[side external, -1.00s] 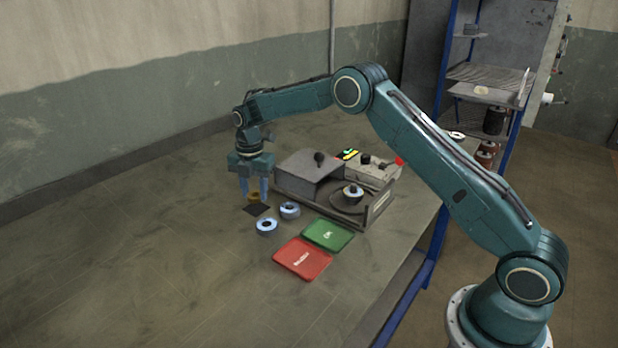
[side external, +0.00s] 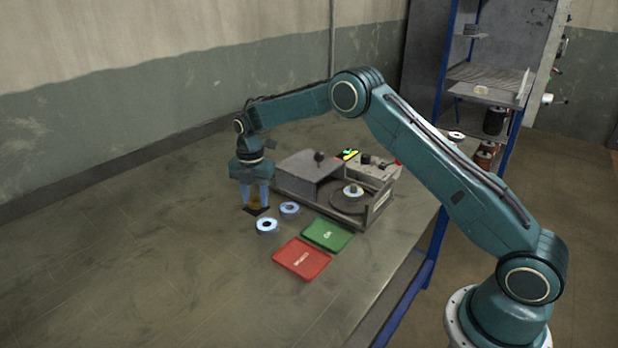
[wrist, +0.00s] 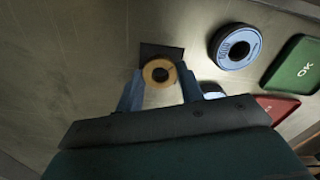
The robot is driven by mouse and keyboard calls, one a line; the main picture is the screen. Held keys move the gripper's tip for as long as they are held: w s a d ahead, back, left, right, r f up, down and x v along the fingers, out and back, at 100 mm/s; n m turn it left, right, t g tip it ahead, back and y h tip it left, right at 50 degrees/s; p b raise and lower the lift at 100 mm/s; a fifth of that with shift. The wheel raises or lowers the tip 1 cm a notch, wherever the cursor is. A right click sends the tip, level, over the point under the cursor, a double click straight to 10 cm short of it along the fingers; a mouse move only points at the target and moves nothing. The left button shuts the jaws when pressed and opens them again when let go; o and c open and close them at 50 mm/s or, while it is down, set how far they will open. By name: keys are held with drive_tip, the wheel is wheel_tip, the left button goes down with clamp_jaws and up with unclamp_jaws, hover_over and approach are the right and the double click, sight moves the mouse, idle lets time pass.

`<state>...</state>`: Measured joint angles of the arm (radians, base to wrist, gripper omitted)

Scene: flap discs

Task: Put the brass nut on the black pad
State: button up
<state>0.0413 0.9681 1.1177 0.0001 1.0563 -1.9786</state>
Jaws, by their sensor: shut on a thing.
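The brass nut (wrist: 149,67) is a gold ring held between the two blue fingers of my gripper (wrist: 159,85). In the side view the nut (side external: 256,201) is low between the fingertips of my gripper (side external: 257,205), over the black pad (side external: 256,212). The pad is a dark square on the bench. In the wrist view the pad (wrist: 173,52) shows behind the nut, which covers its near part. I cannot tell whether the nut touches the pad.
Two blue flap discs (side external: 267,226) (side external: 289,209) lie close right of the pad. A green OK tray (side external: 328,235) and a red tray (side external: 302,258) lie further right. A grey machine with a turntable (side external: 350,198) stands behind. The bench left of the pad is clear.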

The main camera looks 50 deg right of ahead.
drive_tip(key=shift+f, duration=0.4)
drive_tip(key=o, duration=1.1)
drive_tip(key=shift+r, duration=0.1)
drive_tip(key=shift+r, duration=3.4)
